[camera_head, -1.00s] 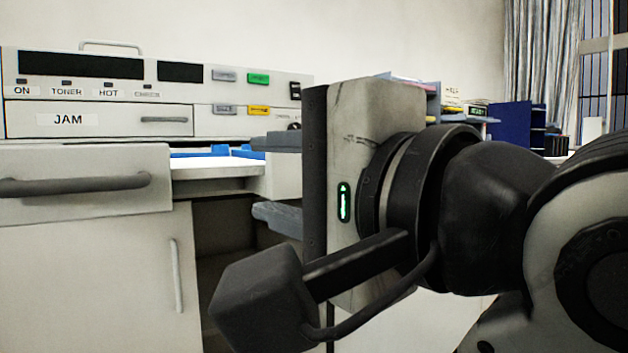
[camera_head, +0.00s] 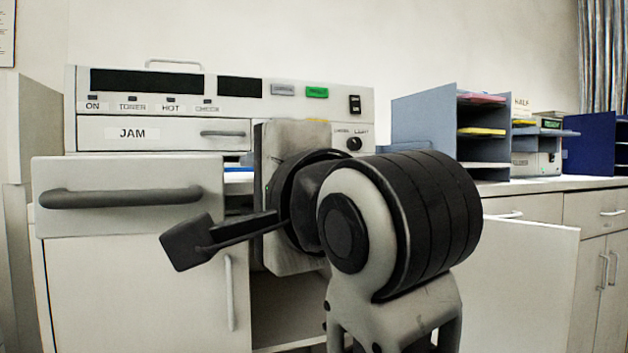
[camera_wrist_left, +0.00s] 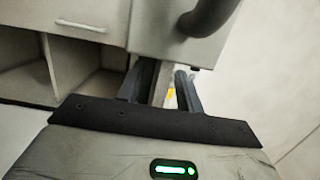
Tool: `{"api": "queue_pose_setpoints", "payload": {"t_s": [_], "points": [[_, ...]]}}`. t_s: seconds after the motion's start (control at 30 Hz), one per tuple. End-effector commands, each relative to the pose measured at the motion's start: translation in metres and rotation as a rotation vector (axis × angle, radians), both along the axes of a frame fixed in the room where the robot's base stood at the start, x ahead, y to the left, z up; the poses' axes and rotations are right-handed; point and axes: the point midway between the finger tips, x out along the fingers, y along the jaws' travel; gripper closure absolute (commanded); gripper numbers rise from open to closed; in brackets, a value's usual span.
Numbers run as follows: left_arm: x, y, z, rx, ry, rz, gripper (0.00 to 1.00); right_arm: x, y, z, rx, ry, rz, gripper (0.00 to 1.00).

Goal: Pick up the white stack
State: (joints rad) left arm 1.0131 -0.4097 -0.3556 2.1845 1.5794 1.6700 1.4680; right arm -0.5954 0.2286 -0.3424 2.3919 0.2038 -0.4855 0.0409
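A thin white and blue strip (camera_head: 238,177) shows in the gap behind the drawer front of the grey copier (camera_head: 300,105). It may be part of the white stack, but most of it is hidden and I cannot tell. My left gripper (camera_wrist_left: 165,88) is seen from behind in the head view, its body (camera_head: 268,190) in front of the copier and hiding its fingers. In the left wrist view its two dark fingers stand apart, beside the drawer front (camera_wrist_left: 180,50). A pale strip with a yellow spot shows between them; I cannot tell what it is. My right gripper is out of view.
The drawer front with its dark bar handle (camera_head: 120,195) juts out left of my gripper. A cabinet door with a handle (camera_head: 230,290) is below, next to an open compartment. A grey paper sorter (camera_head: 425,120) stands on the counter at right.

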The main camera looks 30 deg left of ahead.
Motion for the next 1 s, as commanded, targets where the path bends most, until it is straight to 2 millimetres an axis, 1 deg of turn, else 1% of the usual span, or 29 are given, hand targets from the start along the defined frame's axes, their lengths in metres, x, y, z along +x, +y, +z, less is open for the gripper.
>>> {"api": "queue_pose_setpoints", "payload": {"t_s": [0.23,0.27,0.3,0.37,0.67,0.73,0.87,0.97,1.0], "points": [[0.001,0.000,0.000,0.000,0.000,-0.005,0.64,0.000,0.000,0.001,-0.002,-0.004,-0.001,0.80],[0.001,0.000,0.000,0.000,0.000,-0.004,0.72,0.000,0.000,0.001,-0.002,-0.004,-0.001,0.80],[0.001,0.001,0.000,0.000,0.000,-0.003,0.83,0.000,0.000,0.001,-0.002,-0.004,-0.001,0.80],[0.001,0.001,0.000,0.000,0.000,-0.003,1.00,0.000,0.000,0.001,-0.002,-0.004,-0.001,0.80],[0.001,0.001,0.001,0.001,-0.002,-0.002,1.00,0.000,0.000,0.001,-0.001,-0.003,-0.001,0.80],[0.001,0.001,0.005,0.002,-0.003,-0.002,1.00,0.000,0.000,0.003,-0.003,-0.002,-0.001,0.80],[0.000,0.000,0.024,0.001,-0.006,-0.002,1.00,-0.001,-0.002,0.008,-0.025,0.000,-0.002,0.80],[0.000,0.000,0.045,0.002,-0.006,-0.002,1.00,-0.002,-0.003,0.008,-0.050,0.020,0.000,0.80],[0.000,0.001,0.054,0.002,-0.007,-0.001,1.00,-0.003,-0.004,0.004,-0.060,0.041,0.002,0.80]]}}
